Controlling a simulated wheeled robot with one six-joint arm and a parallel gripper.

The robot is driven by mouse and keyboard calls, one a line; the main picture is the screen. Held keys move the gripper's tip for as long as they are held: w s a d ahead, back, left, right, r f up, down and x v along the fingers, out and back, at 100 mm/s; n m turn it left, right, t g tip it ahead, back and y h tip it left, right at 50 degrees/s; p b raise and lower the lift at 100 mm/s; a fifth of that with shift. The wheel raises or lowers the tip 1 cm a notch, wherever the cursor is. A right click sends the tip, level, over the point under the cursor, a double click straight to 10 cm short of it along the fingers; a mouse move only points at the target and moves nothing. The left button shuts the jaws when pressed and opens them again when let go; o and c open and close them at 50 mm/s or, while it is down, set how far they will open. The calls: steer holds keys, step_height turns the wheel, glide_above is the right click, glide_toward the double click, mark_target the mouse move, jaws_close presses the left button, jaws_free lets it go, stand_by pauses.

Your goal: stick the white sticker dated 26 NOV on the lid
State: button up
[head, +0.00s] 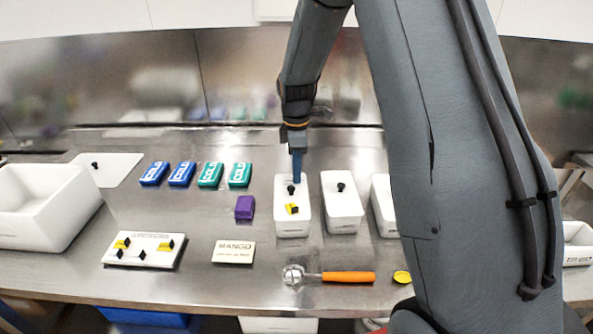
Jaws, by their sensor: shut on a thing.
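My gripper (297,168) points down at the far end of the lid (281,217) of a white tub, just behind its black knob (291,189). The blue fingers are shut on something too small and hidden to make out. I cannot tell whether the fingertips touch the lid. A yellow sticker (292,209) with a black tab lies on the lid, in front of the knob. A white board (146,261) at the front left carries yellow stickers and black tabs. No date is readable, and I cannot pick out a white sticker for certain.
Other lidded white tubs (342,205) stand to the right, partly behind my arm. Blue and green COLD packs (210,175) and a purple block (245,207) lie left. A MANGO card (234,252) and an orange-handled scoop (347,277) lie in front. An open white bin (40,215) stands far left.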

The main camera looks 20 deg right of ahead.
stand_by(0.3)
steer(key=o, duration=1.5)
steer(key=shift+c, duration=0.2)
steer(key=shift+r+p, duration=2.3)
steer(key=shift+r, duration=1.2)
steer(key=shift+s, duration=0.1)
steer(key=s+m+b, duration=0.1)
steer(key=s+m, duration=0.1)
steer(key=s, duration=0.2)
steer(key=s+f+m+b, duration=0.1)
steer(key=s+m+b, duration=0.1)
steer(key=s+m, duration=0.1)
steer(key=s+a+m+b, duration=0.1)
steer(key=s+m, duration=0.2)
steer(key=s, duration=0.1)
steer(key=shift+s+f+t+b, duration=0.3)
steer(key=shift+s+f+t, duration=0.05)
steer(key=shift+s+t, duration=0.05)
steer(key=s+f+m+b, duration=0.3)
steer(key=s+m, duration=0.4)
steer(key=s, duration=0.4)
steer(key=shift+s+a+t, duration=0.3)
steer(key=shift+s+a, duration=0.05)
steer(key=shift+s, duration=0.05)
